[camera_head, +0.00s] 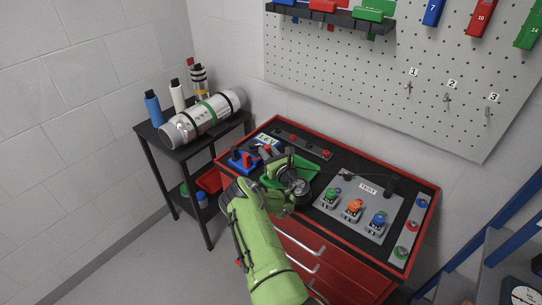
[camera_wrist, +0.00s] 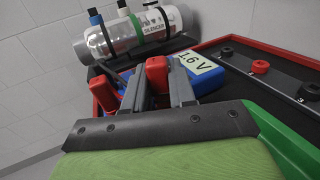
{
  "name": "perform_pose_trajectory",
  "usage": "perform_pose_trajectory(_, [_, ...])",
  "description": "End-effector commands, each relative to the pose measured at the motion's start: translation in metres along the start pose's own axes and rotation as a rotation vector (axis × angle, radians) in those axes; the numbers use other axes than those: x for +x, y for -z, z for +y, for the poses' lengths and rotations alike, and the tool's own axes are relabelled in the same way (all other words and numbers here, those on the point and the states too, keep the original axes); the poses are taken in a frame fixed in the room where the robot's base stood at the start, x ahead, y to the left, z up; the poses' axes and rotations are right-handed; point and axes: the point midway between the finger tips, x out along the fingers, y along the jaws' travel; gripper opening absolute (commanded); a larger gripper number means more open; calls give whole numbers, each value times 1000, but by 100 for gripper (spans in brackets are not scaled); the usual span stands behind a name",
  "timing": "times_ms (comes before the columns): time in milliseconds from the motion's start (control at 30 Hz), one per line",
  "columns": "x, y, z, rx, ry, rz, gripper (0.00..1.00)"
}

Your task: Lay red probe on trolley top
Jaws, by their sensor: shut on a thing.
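My gripper (camera_wrist: 158,88) is shut on the red probe (camera_wrist: 157,72), whose red end stands up between the two grey fingers in the wrist view. A blue meter (camera_wrist: 208,80) with a "1.6 V" display sits just behind and right of the fingers. In the head view my gripper (camera_head: 264,157) is low over the left end of the trolley top (camera_head: 338,176), which is black with a red rim. The blue meter (camera_head: 236,163) is beside it there. Whether the probe touches the meter or the top is hidden. Another red piece (camera_wrist: 104,95) shows left of the fingers.
A green tray (camera_head: 307,167) lies right of my gripper. A test panel (camera_head: 340,217) with coloured buttons fills the middle and right of the top. A dark side table (camera_head: 154,142) holds a silver cylinder (camera_head: 205,117) and bottles.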

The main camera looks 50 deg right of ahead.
Motion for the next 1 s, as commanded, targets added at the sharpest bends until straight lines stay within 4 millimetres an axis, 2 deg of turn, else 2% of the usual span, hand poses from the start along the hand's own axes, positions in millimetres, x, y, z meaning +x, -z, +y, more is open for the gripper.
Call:
perform_pose_trajectory(33, [0,6,0,0,1,-1,0])
perform_pose_trajectory(367, [0,9,0,-1,1,-1,0])
perform_pose_trajectory(400, [0,8,0,-1,1,-1,31])
perform_pose_trajectory(533, [0,8,0,-1,1,-1,51])
perform_pose_trajectory(1000, [2,4,3,-1,1,-1,51])
